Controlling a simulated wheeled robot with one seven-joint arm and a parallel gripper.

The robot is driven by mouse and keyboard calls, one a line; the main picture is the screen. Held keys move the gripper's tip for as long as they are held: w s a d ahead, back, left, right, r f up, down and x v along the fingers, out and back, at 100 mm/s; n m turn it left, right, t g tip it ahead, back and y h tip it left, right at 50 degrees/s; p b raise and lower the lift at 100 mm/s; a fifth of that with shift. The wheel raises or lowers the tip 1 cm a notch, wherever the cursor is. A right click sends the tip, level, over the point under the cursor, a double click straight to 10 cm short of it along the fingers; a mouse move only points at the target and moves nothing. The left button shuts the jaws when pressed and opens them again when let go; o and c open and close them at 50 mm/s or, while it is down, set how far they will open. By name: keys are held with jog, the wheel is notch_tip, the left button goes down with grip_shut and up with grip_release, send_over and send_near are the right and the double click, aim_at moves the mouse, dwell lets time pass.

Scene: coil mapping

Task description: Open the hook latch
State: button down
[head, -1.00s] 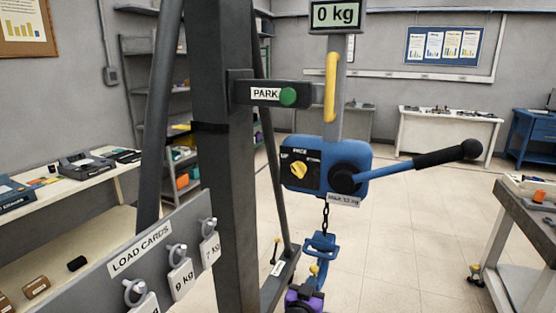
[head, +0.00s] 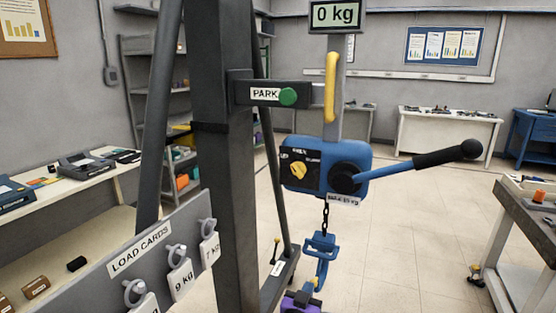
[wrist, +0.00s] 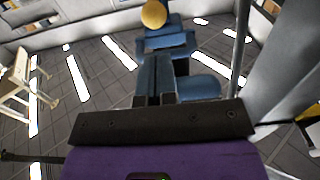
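A blue hook (head: 322,262) hangs on a short chain from the blue lever hoist (head: 345,168) in the head view. A small yellow knob (head: 318,285) shows at its lower part. My purple gripper (head: 300,303) is just below, cut off by the bottom edge. In the wrist view, my gripper's two fingers (wrist: 156,80) stand close together, with only a narrow slit between them. Blue hook parts (wrist: 166,40) and a round yellow knob (wrist: 153,14) show beyond them. I cannot tell whether the fingers touch the latch. The latch itself is hard to make out.
A grey post (head: 228,200) with a PARK arm (head: 265,95) stands left of the hoist. The hoist's black-gripped lever (head: 440,158) sticks out right. A load-card board (head: 150,260) is front left. A grey cart (head: 535,225) stands right. Open floor lies between.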

jog(key=shift+s+a+f, duration=0.2)
jog(key=shift+s+a, duration=0.05)
jog(key=shift+s, duration=0.35)
jog(key=shift+s+a+f, duration=0.15)
jog(key=shift+s+a, duration=0.1)
jog(key=shift+s, duration=0.4)
jog(key=shift+s+a+f, duration=0.2)
jog(key=shift+s+a, duration=0.05)
jog(key=shift+s, duration=0.35)
